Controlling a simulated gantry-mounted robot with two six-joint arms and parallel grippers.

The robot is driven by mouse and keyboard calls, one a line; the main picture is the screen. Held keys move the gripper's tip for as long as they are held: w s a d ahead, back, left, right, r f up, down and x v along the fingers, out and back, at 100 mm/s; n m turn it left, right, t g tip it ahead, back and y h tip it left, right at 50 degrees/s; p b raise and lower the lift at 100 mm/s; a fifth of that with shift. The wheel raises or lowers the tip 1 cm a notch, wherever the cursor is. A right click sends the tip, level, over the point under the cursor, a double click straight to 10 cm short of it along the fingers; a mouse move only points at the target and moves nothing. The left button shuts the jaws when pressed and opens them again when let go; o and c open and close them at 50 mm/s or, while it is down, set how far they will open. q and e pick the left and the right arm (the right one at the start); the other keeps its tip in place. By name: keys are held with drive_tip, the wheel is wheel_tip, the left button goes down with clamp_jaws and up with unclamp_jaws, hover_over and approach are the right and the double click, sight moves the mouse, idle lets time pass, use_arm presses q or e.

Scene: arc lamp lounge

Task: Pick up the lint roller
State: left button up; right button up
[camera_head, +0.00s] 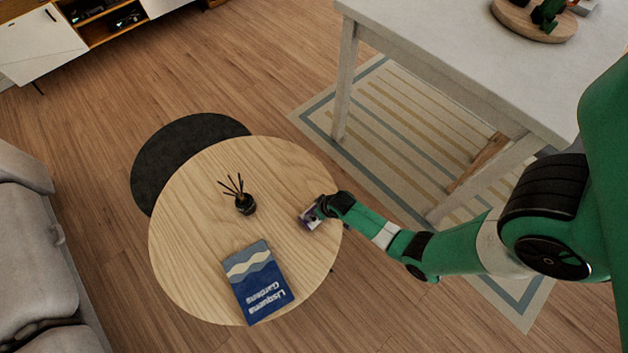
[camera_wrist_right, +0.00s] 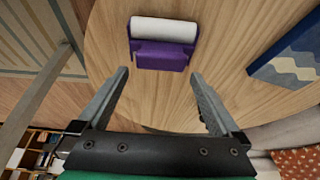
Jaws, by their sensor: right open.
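The lint roller (camera_wrist_right: 163,44) has a white roll and a purple body in the right wrist view. It lies on the round wooden table (camera_head: 185,240). In the head view the lint roller (camera_head: 309,217) is small and partly hidden by my right gripper (camera_head: 320,208), at the table's right side. In the right wrist view my right gripper (camera_wrist_right: 158,95) is open and empty, its two fingers spread apart. The lint roller appears beyond the fingertips, roughly centred between them, with a gap. My left gripper is not in view.
A blue book (camera_head: 258,283) lies at the table's front, and it also shows in the right wrist view (camera_wrist_right: 290,50). A black reed diffuser (camera_head: 244,204) stands near the middle. A white table (camera_head: 450,50) stands at upper right and a grey sofa (camera_head: 35,260) at left.

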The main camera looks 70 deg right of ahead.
drive_tip(key=shift+w+f, duration=0.1)
drive_tip(key=shift+f, duration=0.1)
drive_tip(key=b+x, duration=0.4)
drive_tip(key=x, duration=0.1)
drive_tip(key=shift+a+f, duration=0.1)
drive_tip(key=shift+f, duration=0.1)
drive_tip(key=shift+r, duration=0.1)
drive_tip(key=shift+c, duration=0.3)
